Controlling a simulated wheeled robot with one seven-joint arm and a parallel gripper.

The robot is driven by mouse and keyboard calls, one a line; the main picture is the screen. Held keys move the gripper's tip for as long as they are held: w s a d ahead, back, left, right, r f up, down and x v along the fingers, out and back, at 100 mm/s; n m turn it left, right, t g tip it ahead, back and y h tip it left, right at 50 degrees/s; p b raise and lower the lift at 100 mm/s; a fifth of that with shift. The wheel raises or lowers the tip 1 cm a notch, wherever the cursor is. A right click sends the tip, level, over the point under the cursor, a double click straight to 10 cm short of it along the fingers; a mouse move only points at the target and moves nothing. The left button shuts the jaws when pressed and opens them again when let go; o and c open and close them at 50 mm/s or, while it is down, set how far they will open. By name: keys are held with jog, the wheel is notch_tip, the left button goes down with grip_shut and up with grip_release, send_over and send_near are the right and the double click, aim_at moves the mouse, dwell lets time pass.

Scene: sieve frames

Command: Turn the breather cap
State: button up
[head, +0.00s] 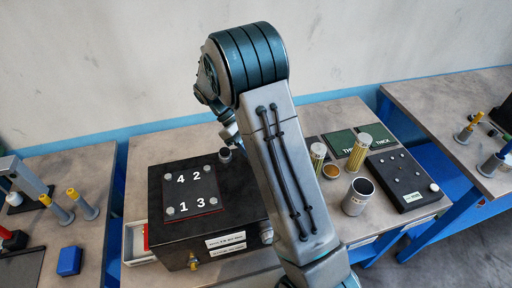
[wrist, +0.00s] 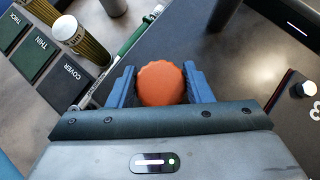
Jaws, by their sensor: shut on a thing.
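The breather cap (wrist: 161,83) is a round orange cap with a scalloped rim in the wrist view. My gripper (wrist: 160,78) is shut on it, one blue-grey finger on each side. The cap lies over the dark top of the black box (wrist: 245,70); whether it is seated or lifted I cannot tell. In the head view the black box (head: 230,222) stands on the middle bench, with a bolted plate (head: 190,195) numbered 1 to 4 on top. My arm hides the cap and my gripper there.
A short grey post (head: 225,155) rises from the box top near its back edge. Right of my arm are yellow pleated filters (head: 358,152), an open metal cup (head: 357,196), green pads (head: 340,143) and a black tray (head: 405,180). A brass fitting (head: 193,262) juts from the box front.

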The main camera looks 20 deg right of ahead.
jog(key=shift+r, duration=0.1)
jog(key=o, duration=1)
jog(key=shift+w, duration=0.1)
jog(key=b+v, duration=0.2)
jog(key=v, duration=1.1)
jog(key=shift+w+a+r, duration=0.2)
jog(key=shift+s, duration=0.1)
jog(key=s+d+r+m+t+y, duration=0.2)
jog(key=s+d+t, duration=0.1)
jog(key=s, duration=0.3)
jog(key=s+d+r+m+t+y, duration=0.2)
jog(key=s+r, duration=0.1)
jog(key=s, duration=0.3)
jog(key=s+f+m+t, duration=0.1)
jog(key=s, duration=0.3)
jog(key=s+f+m+t+y, duration=0.1)
jog(key=s+f+m+t, duration=0.1)
jog(key=s, duration=0.2)
jog(key=s+d+f+m+t+y, duration=0.1)
jog(key=s+t, duration=0.1)
jog(key=s, duration=0.3)
jog(key=shift+f, duration=0.2)
